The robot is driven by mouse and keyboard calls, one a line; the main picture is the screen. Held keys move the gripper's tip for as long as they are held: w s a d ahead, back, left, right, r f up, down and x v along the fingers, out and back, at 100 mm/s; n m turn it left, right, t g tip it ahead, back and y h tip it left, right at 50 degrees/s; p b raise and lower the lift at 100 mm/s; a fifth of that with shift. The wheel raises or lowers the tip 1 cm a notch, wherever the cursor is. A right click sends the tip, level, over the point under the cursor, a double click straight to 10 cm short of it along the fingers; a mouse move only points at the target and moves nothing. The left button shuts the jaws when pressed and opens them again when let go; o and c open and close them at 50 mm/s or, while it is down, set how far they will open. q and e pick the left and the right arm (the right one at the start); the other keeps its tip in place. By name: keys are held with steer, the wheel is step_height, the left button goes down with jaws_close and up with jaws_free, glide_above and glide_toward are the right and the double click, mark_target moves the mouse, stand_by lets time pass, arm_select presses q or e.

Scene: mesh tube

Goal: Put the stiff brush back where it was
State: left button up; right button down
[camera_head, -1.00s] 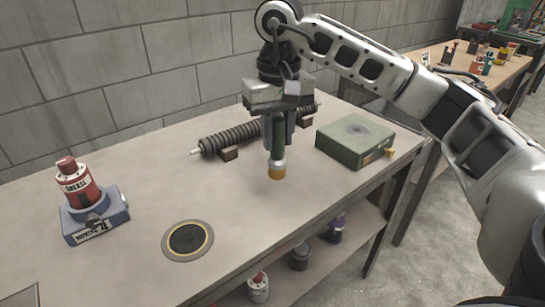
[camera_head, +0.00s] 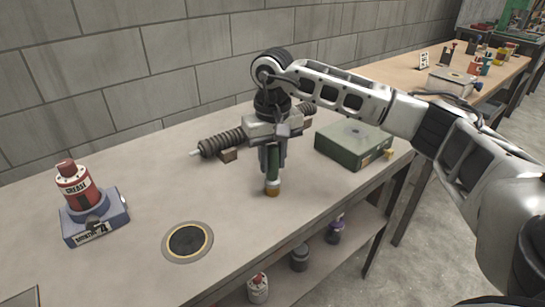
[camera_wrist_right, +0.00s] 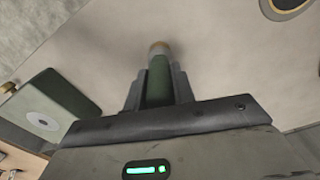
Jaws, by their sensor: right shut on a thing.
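The stiff brush (camera_head: 272,178) has a green handle with a pale band and a tan bristle end pointing down. My right gripper (camera_head: 273,155) is shut on its handle and holds it upright, over the workbench between the coil-wrapped rod and the bench's front edge. The bristle end looks at or just above the bench top; I cannot tell whether it touches. In the right wrist view the brush (camera_wrist_right: 159,75) sits between the two fingers, its tip away from the palm. My left gripper is not in view.
A green box (camera_head: 350,142) with a round disc on top stands to the right. A coil-wrapped rod (camera_head: 222,143) lies behind on blocks. A red grease can (camera_head: 75,185) sits in a blue holder (camera_head: 95,222) at left. A dark round pad (camera_head: 187,241) lies front left.

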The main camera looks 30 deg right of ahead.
steer(key=c, duration=1.2)
jaws_free()
steer(key=shift+f, duration=0.1)
steer(key=shift+o, duration=0.2)
steer(key=shift+r, duration=0.25)
step_height(320, 180, up, 12)
steer(key=shift+f, duration=0.1)
steer(key=shift+s, duration=0.1)
